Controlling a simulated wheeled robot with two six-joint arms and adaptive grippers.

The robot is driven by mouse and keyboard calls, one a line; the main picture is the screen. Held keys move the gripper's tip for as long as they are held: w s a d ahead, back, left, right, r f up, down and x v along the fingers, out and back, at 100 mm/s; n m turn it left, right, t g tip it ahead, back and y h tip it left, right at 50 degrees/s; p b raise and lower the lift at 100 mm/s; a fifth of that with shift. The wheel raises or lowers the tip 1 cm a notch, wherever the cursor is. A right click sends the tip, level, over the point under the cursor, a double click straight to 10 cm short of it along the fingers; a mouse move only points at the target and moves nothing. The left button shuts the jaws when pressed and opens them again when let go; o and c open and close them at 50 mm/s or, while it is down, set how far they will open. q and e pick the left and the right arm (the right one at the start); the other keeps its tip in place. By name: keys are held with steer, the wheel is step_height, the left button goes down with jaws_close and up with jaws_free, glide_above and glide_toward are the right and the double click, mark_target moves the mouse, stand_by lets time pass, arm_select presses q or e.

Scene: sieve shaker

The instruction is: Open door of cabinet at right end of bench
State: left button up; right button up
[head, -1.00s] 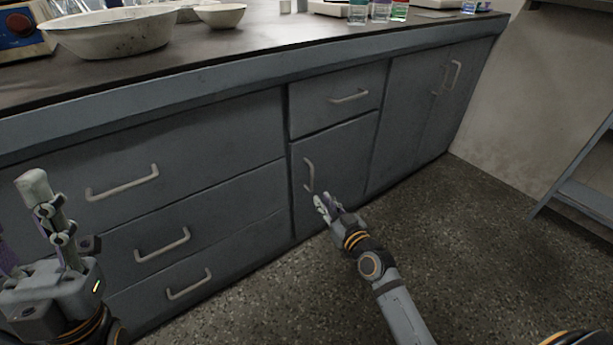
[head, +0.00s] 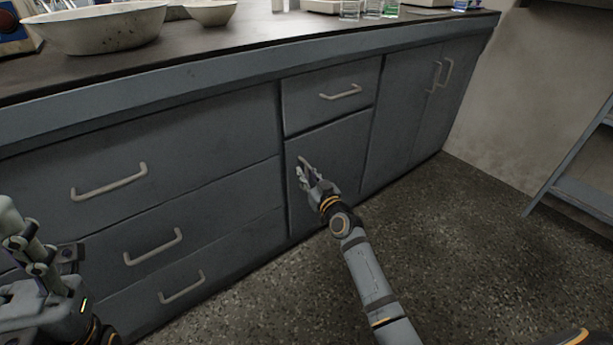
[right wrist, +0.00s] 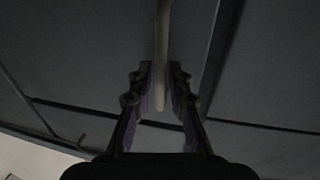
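The bench (head: 200,75) has a grey single cabinet door (head: 345,150) under a small drawer, and a double-door cabinet (head: 400,110) at its right end. All these doors look closed. My right gripper (head: 307,170) is at the upper left of the single door and mostly covers its handle in the head view. In the right wrist view the pale bar handle (right wrist: 162,50) runs between the two fingers of this gripper (right wrist: 160,75). They look open, with narrow gaps beside the bar. My left gripper (head: 25,235) is at the lower left edge, apart from the bench; its opening is unclear.
A small drawer (head: 335,95) is above the single door, and wide drawers (head: 150,180) are to the left. Bowls (head: 105,28) and glassware stand on the benchtop. The floor in front is clear; a blue-grey frame (head: 575,180) stands at the right.

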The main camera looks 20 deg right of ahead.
steer(key=shift+c, duration=0.4)
jaws_close()
